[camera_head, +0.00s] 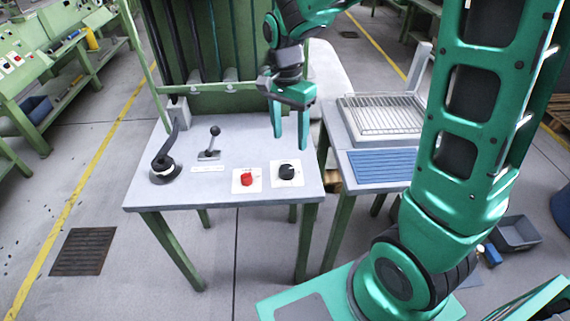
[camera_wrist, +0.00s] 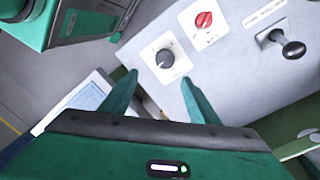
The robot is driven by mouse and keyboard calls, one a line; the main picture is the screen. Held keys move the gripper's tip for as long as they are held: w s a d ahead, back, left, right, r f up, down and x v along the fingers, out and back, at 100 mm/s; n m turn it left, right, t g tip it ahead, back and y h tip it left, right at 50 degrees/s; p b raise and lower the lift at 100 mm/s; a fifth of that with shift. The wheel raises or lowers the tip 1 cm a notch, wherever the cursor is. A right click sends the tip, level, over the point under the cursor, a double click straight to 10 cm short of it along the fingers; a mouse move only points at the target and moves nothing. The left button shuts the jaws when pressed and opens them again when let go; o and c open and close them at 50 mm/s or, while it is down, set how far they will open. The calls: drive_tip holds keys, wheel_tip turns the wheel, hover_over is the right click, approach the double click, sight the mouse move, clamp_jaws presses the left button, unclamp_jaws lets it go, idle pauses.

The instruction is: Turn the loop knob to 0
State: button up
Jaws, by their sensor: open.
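Two knobs sit on white plates near the front edge of the grey table (camera_head: 225,188): a black one (camera_head: 287,171) at the right and a red one (camera_head: 247,180) left of it. Their labels are too small to read, so I cannot tell which is the loop knob or where it points. My gripper (camera_head: 289,142) is open and empty, fingers pointing down, above the table behind the black knob. In the wrist view the black knob (camera_wrist: 165,58) shows just beyond the gap between the fingertips (camera_wrist: 158,80), apart from them. The red knob (camera_wrist: 204,20) is farther off.
A small ball-topped lever (camera_head: 214,132) stands behind the red knob. A larger black lever on a round base (camera_head: 165,168) is at the table's left. A green frame (camera_head: 215,90) rises behind. A side table with a wire rack (camera_head: 385,114) and blue grille (camera_head: 383,165) stands right.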

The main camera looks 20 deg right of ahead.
sight(286, 168)
drive_tip(key=f, duration=0.7)
drive_tip(key=a+f, duration=0.1)
drive_tip(key=f, duration=0.3)
drive_tip(key=shift+f, duration=0.2)
drive_tip(key=c, duration=1)
drive_tip(key=shift+c, duration=0.2)
